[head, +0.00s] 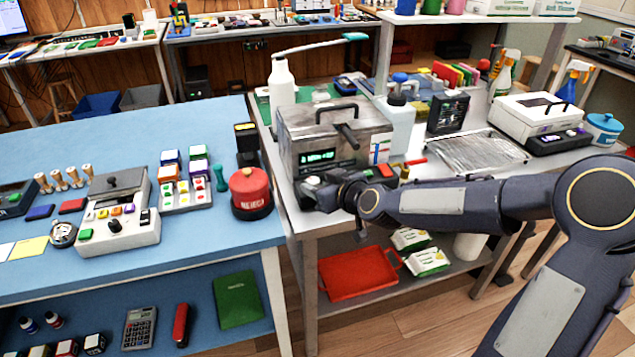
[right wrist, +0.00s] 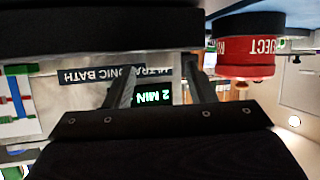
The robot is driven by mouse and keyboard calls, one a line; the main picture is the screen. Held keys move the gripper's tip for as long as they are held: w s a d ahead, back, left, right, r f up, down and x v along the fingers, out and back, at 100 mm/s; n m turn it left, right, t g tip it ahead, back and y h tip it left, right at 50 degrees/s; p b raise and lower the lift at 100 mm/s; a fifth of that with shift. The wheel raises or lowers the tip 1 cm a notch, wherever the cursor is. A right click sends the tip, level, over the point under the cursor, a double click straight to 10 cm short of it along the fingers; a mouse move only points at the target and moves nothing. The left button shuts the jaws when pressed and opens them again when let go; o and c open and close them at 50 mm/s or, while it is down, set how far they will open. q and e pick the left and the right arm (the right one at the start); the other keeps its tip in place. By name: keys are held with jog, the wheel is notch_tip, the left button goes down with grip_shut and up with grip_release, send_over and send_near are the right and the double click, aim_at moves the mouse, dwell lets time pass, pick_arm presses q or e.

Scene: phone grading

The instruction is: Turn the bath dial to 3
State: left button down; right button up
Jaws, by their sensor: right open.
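The ultrasonic bath (head: 352,134) is a grey metal box with a black lid handle on the near left of the right-hand table. Its lit green display (head: 318,157) shows in the head view, and in the right wrist view the display (right wrist: 166,95) appears upside down and reads 2 MIN. My right gripper (head: 318,190) is low at the bath's front, and in the right wrist view its two fingers (right wrist: 165,85) stand apart in front of the panel. I cannot make out the dial; the gripper covers the lower front. My left gripper is not in view.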

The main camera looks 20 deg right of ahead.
aim_at(312, 181)
jog(key=shift+x, duration=0.85)
jog(key=c, duration=1)
jog(key=shift+o, duration=0.2)
jog(key=shift+s+a+r+m+h+p, duration=0.1)
jog(key=shift+a+r+m+h+p, duration=0.15)
jog(key=shift+m+h+p, duration=0.6)
jog(key=m+h+p, duration=0.2)
jog(key=p, duration=0.1)
jog(key=m+h+p, duration=0.2)
jog(key=h+p, duration=0.1)
jog(key=a+m+h+p, duration=0.1)
jog(key=m+h+p, duration=0.2)
jog(key=shift+g+h, duration=0.25)
jog(key=shift+g, duration=0.15)
jog(key=shift+w+a+f+m+g+h+p, duration=0.1)
jog(key=shift+m+g+h+p, duration=0.45)
jog(key=shift+m+h+p, duration=0.25)
jog(key=shift+w+a+f+m+g+h+p, duration=0.15)
jog(key=shift+m+g+h+p, duration=0.45)
jog(key=shift+m+h, duration=0.3)
jog(key=shift+d, duration=0.1)
jog(key=o, duration=1)
jog(key=shift+c, duration=0.2)
